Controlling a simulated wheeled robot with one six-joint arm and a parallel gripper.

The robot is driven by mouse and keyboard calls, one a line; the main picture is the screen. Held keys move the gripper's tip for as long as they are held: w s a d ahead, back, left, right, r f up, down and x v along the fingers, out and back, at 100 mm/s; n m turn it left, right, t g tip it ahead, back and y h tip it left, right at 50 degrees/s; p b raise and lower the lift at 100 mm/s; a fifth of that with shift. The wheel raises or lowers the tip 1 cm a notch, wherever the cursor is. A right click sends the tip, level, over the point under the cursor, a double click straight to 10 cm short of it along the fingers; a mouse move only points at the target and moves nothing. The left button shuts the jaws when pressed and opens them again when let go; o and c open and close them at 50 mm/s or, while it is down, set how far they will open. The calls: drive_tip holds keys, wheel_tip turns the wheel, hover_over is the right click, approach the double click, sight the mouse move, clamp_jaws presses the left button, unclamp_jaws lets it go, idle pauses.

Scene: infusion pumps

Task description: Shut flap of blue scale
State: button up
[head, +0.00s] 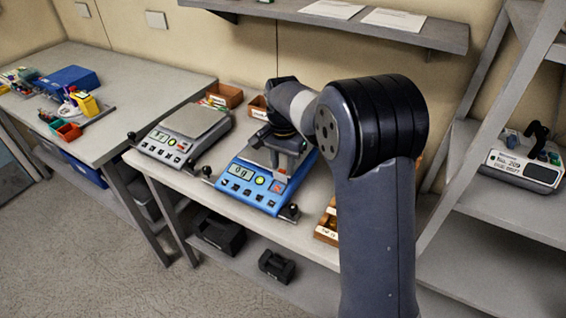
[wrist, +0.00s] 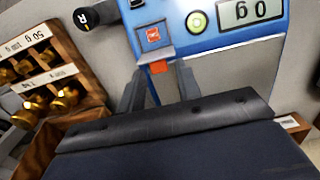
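The blue scale (head: 240,186) stands on the table in the middle of the head view, with its display and buttons facing me. In the wrist view, its blue front panel (wrist: 218,42) shows upside down at the top. A small grey flap (wrist: 156,53) with an orange-red tab stands raised beside a red button (wrist: 153,34), which is uncovered. My gripper (wrist: 160,74) is open, with its two dark fingers apart on either side of the flap's tab. I cannot tell whether they touch it. In the head view, my arm hides part of the scale's plate.
A grey scale (head: 185,130) stands to the left of the blue one. A black knob (wrist: 88,17) sits near the blue scale's corner. A wooden box of brass weights (wrist: 45,75) lies close beside my gripper in the wrist view. A shelf (head: 340,24) hangs above the table.

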clamp_jaws()
